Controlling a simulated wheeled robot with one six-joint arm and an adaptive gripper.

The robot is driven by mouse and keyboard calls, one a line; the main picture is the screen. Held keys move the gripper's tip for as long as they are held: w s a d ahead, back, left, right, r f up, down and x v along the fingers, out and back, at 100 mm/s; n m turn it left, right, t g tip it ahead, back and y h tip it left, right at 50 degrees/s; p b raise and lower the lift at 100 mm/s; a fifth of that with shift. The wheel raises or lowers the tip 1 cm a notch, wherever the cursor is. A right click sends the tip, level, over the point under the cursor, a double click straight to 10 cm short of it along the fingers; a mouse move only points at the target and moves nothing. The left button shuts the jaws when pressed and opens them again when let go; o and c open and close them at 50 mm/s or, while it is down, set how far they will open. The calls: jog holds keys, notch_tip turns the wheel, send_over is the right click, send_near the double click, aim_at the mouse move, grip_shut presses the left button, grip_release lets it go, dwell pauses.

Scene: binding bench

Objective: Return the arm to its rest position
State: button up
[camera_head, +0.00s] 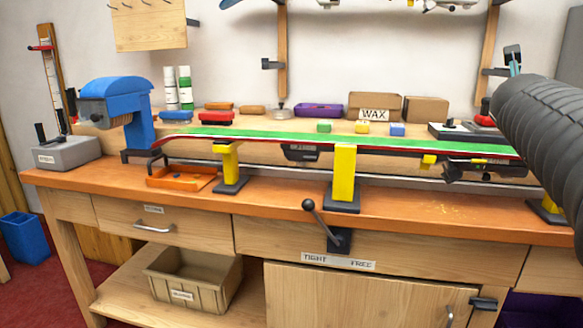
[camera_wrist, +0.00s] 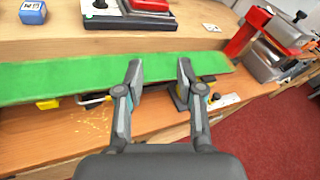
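My gripper (camera_wrist: 160,80) shows in the wrist view with its two fingers apart and nothing between them. It is over the right part of the green-topped ski (camera_wrist: 90,75), near the ski's right end; I cannot tell its exact height above it. In the head view a dark ribbed part of my arm (camera_head: 545,125) comes in at the right edge. It hides the right end of the bench, and my gripper's fingers do not show there.
The ski (camera_head: 270,138) lies across yellow supports (camera_head: 344,172) on the wooden bench (camera_head: 270,208). A lever (camera_head: 320,215) sticks out at the front. A blue machine (camera_head: 115,90) stands left. A red machine (camera_wrist: 270,35) stands right.

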jog(key=w+a+f+n+t+y, duration=0.1)
jog(key=a+f+n+t+y, duration=0.15)
jog(key=a+n, duration=0.4)
jog(key=w+a+f+n+t+y, duration=0.1)
jog(key=w+a+n+t+y, duration=0.15)
jog(key=n, duration=0.65)
jog(key=s+a+f+n+g+y, duration=0.2)
jog(key=a+f+n+y, duration=0.1)
jog(key=a+f+n, duration=0.25)
jog(key=s+a+f+n+g+y, duration=0.2)
jog(key=s+a+f+n+y, duration=0.1)
jog(key=a+f+n, duration=0.25)
jog(key=s+a+f+n+g, duration=0.3)
jog(key=s+f+n, duration=0.3)
jog(key=s+f, duration=0.3)
jog(key=s+a+f+n+g+h, duration=0.1)
jog(key=s+a+f+n+g, duration=0.3)
jog(key=s+f+n, duration=0.3)
jog(key=shift+s+a+f+g, duration=0.35)
jog(key=shift+s+f, duration=1.15)
jog(key=shift+s, duration=1.7)
